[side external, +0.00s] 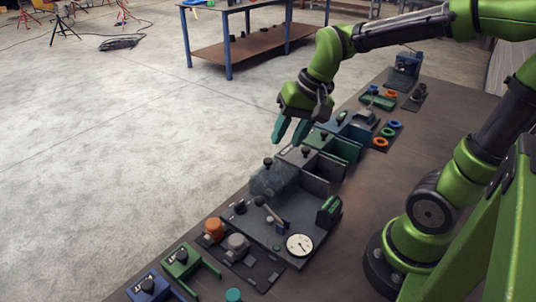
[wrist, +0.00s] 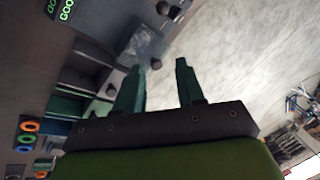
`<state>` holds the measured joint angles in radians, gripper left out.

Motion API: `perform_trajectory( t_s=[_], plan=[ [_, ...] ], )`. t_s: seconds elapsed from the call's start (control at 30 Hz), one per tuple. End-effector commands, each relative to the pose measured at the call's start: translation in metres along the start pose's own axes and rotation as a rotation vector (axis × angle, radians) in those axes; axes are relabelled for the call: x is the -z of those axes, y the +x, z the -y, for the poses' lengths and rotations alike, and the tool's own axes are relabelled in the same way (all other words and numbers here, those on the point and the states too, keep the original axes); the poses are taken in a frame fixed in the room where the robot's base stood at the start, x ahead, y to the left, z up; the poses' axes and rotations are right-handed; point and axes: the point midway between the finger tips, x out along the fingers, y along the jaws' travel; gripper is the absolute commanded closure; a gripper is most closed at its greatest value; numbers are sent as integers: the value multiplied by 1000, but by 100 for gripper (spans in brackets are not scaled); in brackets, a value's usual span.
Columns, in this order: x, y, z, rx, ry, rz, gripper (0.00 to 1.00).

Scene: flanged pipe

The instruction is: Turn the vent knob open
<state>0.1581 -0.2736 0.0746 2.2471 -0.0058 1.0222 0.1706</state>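A dark flat panel (side external: 270,240) on the bench carries a black knob (side external: 240,207), a lever with a pale handle (side external: 262,203) and a white round gauge (side external: 299,244). I cannot read a vent label, so I cannot tell for sure which knob is the vent knob. A clear box (side external: 272,179) stands at the panel's far end; it also shows beyond my fingers in the wrist view (wrist: 148,43). My gripper (side external: 286,132) has teal fingers, spread apart and empty in the wrist view (wrist: 158,75). It is in the air above the bins, beyond the panel, touching nothing.
Grey, green and blue bins (side external: 325,150) with black-knobbed tops stand beyond the panel. Coloured rings (side external: 388,131) lie farther back. An orange piece (side external: 214,229) and a grey piece (side external: 237,246) sit in front of the panel. A green-faced display box (side external: 329,210) stands at its right.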

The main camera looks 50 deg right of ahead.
Motion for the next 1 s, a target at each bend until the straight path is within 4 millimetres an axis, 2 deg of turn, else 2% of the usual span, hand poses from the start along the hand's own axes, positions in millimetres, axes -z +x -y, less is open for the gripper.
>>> perform_trajectory(
  t_s=[0.1, 0.23, 0.33, 0.43, 0.53, 0.67, 0.77, 1.0],
  plan=[
    [24, 26, 10, -55, 245, 128, 62],
    [44, 50, 22, -109, 520, 245, 62],
    [54, 60, 32, -148, 716, 317, 62],
    [57, 55, 45, -168, 853, 346, 62],
    [54, 51, 47, -185, 930, 357, 62],
    [50, 57, 46, -195, 957, 360, 62],
    [45, 70, 46, -196, 955, 360, 62],
    [25, 117, 45, -197, 954, 362, 62]
  ],
)
